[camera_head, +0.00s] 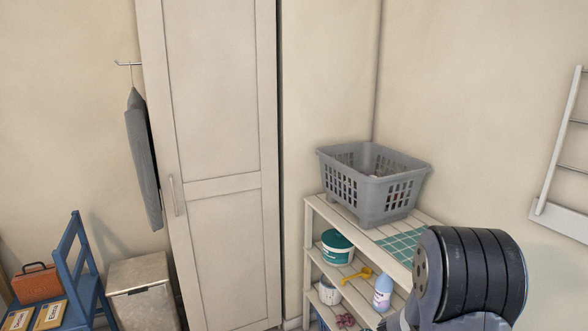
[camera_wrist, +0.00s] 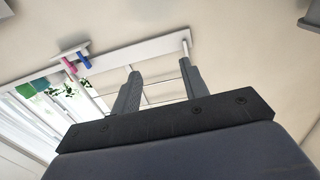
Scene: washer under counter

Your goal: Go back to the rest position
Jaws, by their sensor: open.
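My gripper (camera_wrist: 161,75) shows in the wrist view with its two dark fingers apart and nothing between them. It points toward a pale wall and the ceiling area, clear of any object. In the head view a dark, rounded link of my arm stands at the lower right, in front of the shelf; the gripper's fingers do not show there.
A grey laundry basket (camera_head: 372,200) sits on a white slatted shelf (camera_head: 312,225), with a bottle (camera_head: 383,292) and tubs below. A tall closed cabinet (camera_head: 215,130), a metal bin (camera_head: 140,275) and a blue chair (camera_head: 85,285) stand left. A wall rack (camera_head: 562,140) hangs right.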

